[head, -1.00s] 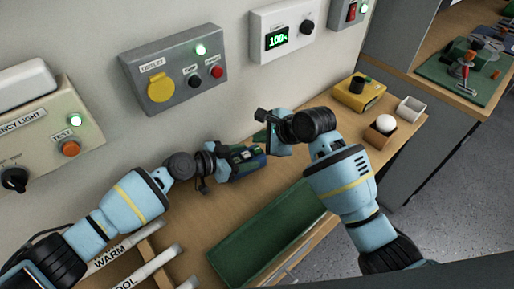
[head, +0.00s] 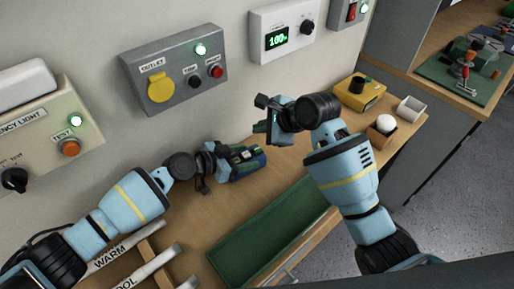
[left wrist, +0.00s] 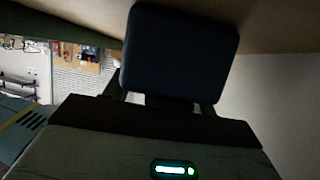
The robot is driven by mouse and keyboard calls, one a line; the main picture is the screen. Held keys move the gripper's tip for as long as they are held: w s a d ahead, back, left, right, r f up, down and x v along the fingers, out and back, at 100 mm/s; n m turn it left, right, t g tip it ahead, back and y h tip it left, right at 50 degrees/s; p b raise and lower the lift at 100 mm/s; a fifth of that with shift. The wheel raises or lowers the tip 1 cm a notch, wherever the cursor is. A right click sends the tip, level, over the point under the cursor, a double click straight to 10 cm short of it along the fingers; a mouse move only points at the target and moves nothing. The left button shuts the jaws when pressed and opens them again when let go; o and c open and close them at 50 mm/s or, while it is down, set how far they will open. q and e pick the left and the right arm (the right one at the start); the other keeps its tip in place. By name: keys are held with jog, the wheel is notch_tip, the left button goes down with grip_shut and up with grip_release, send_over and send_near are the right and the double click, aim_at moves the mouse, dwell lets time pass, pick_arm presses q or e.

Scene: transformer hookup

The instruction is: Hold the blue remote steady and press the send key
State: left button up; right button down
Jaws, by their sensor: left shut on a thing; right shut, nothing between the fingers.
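The blue remote (head: 250,168) is at the end of my left arm in the head view, above the back part of the wooden bench. My left gripper (head: 237,160) is shut on it and partly covers it. In the left wrist view the remote (left wrist: 180,52) shows as a dark blue block held beyond the gripper body. The send key cannot be made out in either view. My right gripper (head: 267,117) is shut and empty, up and to the right of the remote, apart from it.
A grey outlet panel (head: 181,92) and a white box reading 100 (head: 279,43) are on the wall behind. A green tray (head: 262,238) lies in front.

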pick_arm(q)
jog(key=o, duration=1.1)
jog(key=shift+o, duration=0.2)
jog(key=v, duration=1.2)
jog(key=shift+s, duration=0.15)
jog(key=shift+f, duration=0.1)
